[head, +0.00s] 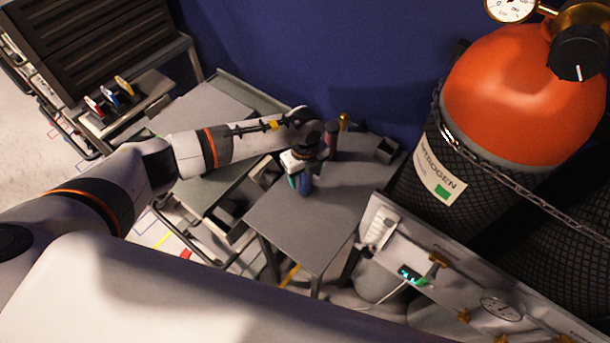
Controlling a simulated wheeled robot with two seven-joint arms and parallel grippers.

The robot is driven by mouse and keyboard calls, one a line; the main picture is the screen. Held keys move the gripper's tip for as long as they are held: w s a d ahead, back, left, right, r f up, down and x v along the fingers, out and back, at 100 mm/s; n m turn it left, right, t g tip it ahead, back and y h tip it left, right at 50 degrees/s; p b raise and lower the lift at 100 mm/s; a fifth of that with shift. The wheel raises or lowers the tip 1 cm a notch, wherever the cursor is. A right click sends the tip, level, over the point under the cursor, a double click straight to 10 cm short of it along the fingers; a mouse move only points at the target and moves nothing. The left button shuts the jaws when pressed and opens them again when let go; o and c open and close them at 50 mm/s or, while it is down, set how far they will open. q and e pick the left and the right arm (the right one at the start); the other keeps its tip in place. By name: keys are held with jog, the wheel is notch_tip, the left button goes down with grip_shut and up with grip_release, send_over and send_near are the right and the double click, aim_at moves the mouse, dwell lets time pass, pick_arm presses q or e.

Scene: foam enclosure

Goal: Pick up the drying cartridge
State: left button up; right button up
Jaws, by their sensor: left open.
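My left arm reaches in from the left over a small grey table (268,215). My left gripper (298,172) is open above the middle of that table, and its fingers are small and partly hidden by the wrist. A blue and teal object (305,186), which looks like the drying cartridge, shows right at the gripper. I cannot tell whether the fingers touch it or are around it. A dark reddish upright cylinder (332,137) stands just to the right of the wrist. My right gripper is not in view.
A brass-coloured fitting (344,121) and a dark open box (385,150) are at the table's back right. An orange-topped nitrogen cylinder (520,95) with a chain stands at right, above a panel with gauges (500,308). The table's front is clear.

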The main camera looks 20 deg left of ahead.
pick_arm(q)
jog(key=c, duration=1.2)
